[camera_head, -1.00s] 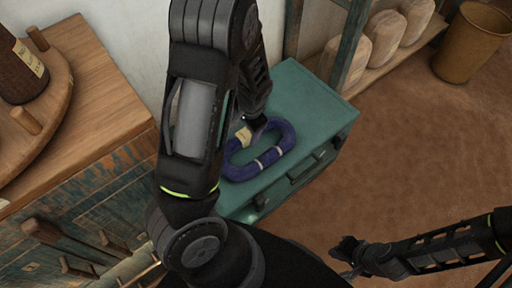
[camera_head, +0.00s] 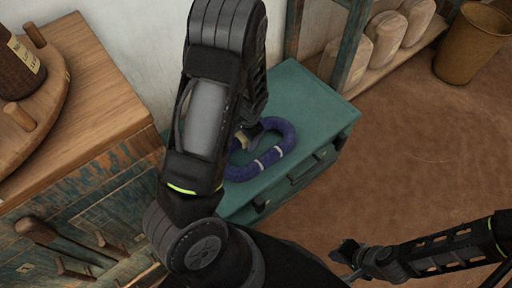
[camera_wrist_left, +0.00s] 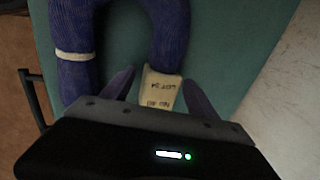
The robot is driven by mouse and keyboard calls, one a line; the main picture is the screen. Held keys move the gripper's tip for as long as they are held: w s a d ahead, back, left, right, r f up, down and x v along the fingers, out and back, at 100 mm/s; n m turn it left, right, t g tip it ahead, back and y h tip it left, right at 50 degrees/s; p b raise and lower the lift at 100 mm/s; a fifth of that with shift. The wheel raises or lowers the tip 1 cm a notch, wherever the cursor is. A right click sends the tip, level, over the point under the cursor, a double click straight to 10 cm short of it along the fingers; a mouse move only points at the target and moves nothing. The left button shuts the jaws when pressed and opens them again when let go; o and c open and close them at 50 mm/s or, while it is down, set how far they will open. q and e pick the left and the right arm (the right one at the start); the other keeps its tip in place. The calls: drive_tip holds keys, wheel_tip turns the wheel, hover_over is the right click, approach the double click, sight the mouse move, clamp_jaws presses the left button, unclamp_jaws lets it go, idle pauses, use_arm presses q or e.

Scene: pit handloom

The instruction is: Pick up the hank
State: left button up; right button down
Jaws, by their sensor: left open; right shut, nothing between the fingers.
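The hank (camera_head: 262,160) is a dark blue oval loop with pale ties, lying on top of a green cabinet (camera_head: 312,108). My left gripper (camera_head: 254,128) is over the hank's far side, partly hidden by my own arm. In the left wrist view the hank (camera_wrist_left: 78,40) fills the upper left, and a cream paper label (camera_wrist_left: 160,88) with print lies between the open fingers of my left gripper (camera_wrist_left: 160,85). Whether the fingers touch the hank cannot be told. My right gripper (camera_head: 348,252) is shut and empty, low over the floor, away from the hank.
A wooden cabinet with a round board and a brown bottle (camera_head: 18,65) stands at the left. A shelf with several pale wrapped bundles (camera_head: 385,38) and a tan bin (camera_head: 474,42) stand at the back right. The brown floor is clear at the right.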

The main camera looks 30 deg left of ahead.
use_arm(q)
drive_tip(key=shift+c, duration=0.3)
clamp_jaws()
idle(0.6)
